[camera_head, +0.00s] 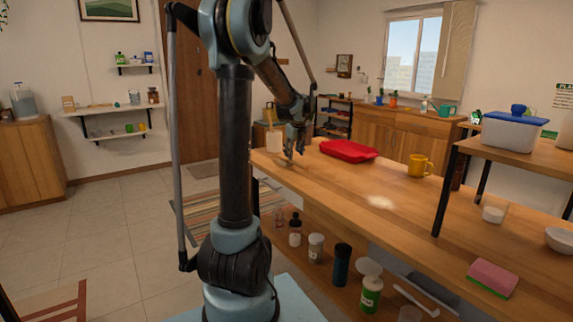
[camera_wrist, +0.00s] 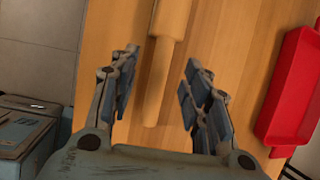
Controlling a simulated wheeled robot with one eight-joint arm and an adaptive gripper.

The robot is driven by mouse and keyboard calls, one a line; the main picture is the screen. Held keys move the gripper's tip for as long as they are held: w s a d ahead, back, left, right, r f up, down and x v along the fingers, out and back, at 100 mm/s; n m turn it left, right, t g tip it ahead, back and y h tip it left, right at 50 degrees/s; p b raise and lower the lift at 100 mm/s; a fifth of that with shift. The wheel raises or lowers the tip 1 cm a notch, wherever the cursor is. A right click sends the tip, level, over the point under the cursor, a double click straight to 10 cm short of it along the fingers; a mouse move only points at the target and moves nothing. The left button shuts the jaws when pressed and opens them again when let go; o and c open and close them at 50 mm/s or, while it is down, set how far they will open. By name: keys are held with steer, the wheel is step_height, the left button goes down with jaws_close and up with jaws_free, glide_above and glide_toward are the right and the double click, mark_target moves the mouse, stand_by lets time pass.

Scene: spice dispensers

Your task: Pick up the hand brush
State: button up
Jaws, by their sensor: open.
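In the wrist view a pale wooden object lies on the wooden worktop, with a narrow handle (camera_wrist: 157,85) and a wider part (camera_wrist: 172,18) cut off by the top edge. It looks like the hand brush, but no bristles show. My gripper (camera_wrist: 161,57) is open, with one finger on each side of the handle and a gap on both sides. The brush is small and hard to make out there.
A red tray (camera_head: 348,150) lies right of my gripper; it also shows in the wrist view (camera_wrist: 292,85). A yellow mug (camera_head: 419,166), white powder (camera_head: 380,202) and a pink sponge (camera_head: 492,278) are farther right. Several bottles stand on the shelf below.

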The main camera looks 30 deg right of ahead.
mark_target(294, 164)
steer(key=shift+x, duration=2.8)
steer(key=shift+d, duration=0.1)
steer(key=shift+c, duration=0.6)
steer(key=shift+r, duration=0.1)
steer(key=c, duration=0.7)
